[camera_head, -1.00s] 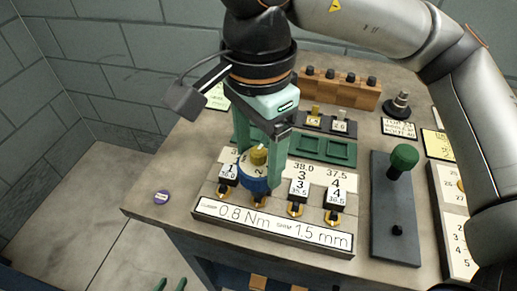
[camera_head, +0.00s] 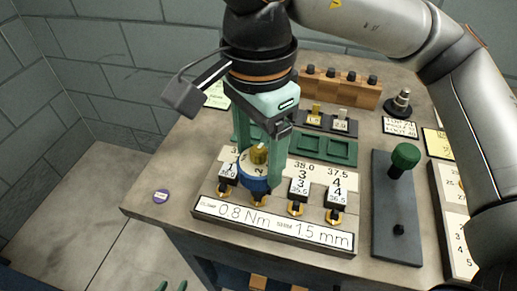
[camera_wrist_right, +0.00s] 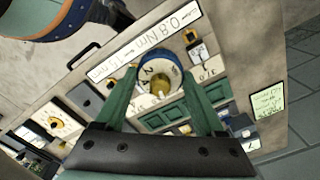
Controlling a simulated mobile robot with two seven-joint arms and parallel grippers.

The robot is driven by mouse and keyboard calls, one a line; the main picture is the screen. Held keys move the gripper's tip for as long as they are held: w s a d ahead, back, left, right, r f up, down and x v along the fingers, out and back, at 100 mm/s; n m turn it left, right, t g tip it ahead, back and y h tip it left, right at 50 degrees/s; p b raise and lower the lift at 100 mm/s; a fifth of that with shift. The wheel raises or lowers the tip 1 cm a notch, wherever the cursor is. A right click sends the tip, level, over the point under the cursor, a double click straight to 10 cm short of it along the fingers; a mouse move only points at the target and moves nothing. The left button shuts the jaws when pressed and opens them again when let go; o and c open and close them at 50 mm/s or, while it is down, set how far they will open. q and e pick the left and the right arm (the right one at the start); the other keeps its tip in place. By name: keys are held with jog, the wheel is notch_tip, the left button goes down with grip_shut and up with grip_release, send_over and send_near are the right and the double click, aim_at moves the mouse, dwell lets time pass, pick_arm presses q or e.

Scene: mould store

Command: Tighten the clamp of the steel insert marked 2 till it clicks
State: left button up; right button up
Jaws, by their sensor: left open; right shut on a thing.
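A round blue and white knob (camera_head: 255,180) with a brass top (camera_head: 259,153) shows a figure 2 on its face. It stands at the place between the inserts marked 1 (camera_head: 228,172) and 3 (camera_head: 299,188). My right gripper (camera_head: 259,165) is shut on this knob, one green finger on each side. The knob also shows in the right wrist view (camera_wrist_right: 146,72) between the fingers. The steel insert marked 2 and its clamp are mostly hidden under the knob and fingers. My left gripper (camera_head: 171,286) shows only its two green fingertips, open, low in front of the bench.
The front plate (camera_head: 272,224) reads 0.8 Nm and 1.5 mm. Insert 4 (camera_head: 336,198) stands at the right. Beyond are green trays (camera_head: 325,147) and a wooden rack (camera_head: 341,90). A green-knobbed lever (camera_head: 404,156) stands right.

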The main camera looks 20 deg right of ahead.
jog(key=shift+f, duration=0.1)
dwell(0.3)
jog(key=shift+b, duration=0.3)
jog(key=shift+f, duration=0.15)
dwell(0.4)
jog(key=shift+b, duration=0.3)
jog(key=shift+f+b, duration=0.45)
jog(key=shift+f, duration=0.05)
jog(key=shift+f+b, duration=0.4)
dwell(0.3)
